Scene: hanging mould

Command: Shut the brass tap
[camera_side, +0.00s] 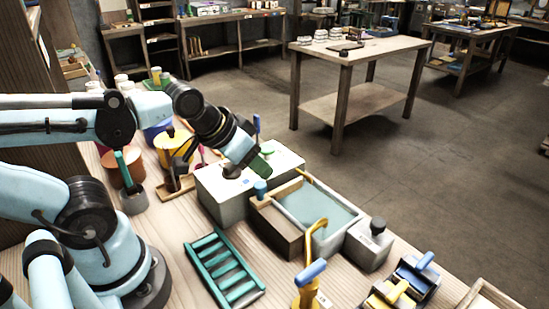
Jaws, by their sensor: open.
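The brass tap (314,238) stands at the front of the bench, right of the middle. Its curved yellow spout rises beside the near corner of a grey basin (352,222). A blue lever handle (310,272) sits across the tap's yellow body, low in the picture. My gripper (248,170) is open over the pale grey block, behind and left of the tap. It is well apart from the tap, and nothing shows held in it. The far side of the tap's body is hidden.
A pale grey block (221,201) lies under my gripper. A green slatted rack (223,268) lies left of the tap. A grey box with a dark knob (369,248) and yellow and blue tools (412,280) stand to its right. Bare wood shows between them.

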